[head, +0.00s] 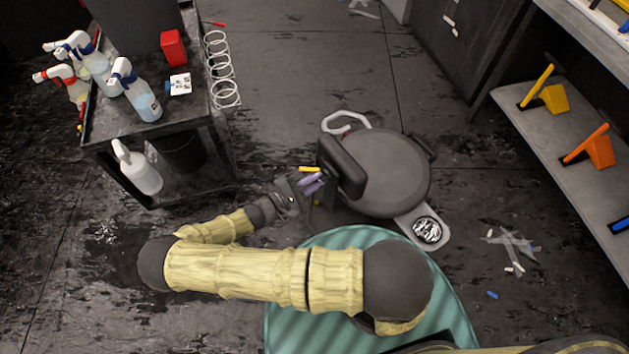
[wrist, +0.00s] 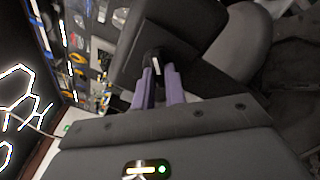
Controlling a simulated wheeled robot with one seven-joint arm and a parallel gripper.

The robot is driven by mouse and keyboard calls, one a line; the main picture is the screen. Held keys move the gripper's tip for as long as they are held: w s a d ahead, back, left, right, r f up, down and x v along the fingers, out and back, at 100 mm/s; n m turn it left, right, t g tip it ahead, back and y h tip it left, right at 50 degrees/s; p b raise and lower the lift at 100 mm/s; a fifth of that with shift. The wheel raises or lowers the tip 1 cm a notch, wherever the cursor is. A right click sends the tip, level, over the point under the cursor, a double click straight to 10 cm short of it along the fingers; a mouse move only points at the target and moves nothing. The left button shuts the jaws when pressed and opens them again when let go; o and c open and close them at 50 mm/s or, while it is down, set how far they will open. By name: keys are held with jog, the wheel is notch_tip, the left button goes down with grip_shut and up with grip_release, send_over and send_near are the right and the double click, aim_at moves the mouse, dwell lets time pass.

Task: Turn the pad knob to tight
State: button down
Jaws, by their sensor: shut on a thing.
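A round dark grey stool seat (head: 390,175) with a small upright black pad (head: 342,167) on its left side stands in the middle of the head view. My gripper (head: 316,183), with purple fingers, reaches the left side of this pad. In the wrist view, my gripper (wrist: 159,76) is shut on a small dark knob (wrist: 156,66) with a white mark, in front of the black pad (wrist: 158,40). The fingers hide the knob's sides, and I cannot read its setting. In the head view I cannot make out the knob.
A dark cart (head: 190,115) with spray bottles (head: 140,97) stands at the left. A shelf (head: 545,125) with yellow and orange tools is at the right. A holder (head: 428,231) juts from the stool's front. Tape scraps (head: 513,243) lie on the floor. A teal striped mat (head: 345,238) lies under my arm.

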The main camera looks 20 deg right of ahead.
jog(key=shift+m, duration=0.3)
jog(key=c, duration=1.4)
grip_release()
jog(key=shift+c, duration=0.2)
jog(key=b+v, duration=0.2)
jog(key=v, duration=1.5)
jog(key=shift+a, duration=0.25)
jog(key=shift+r, duration=0.1)
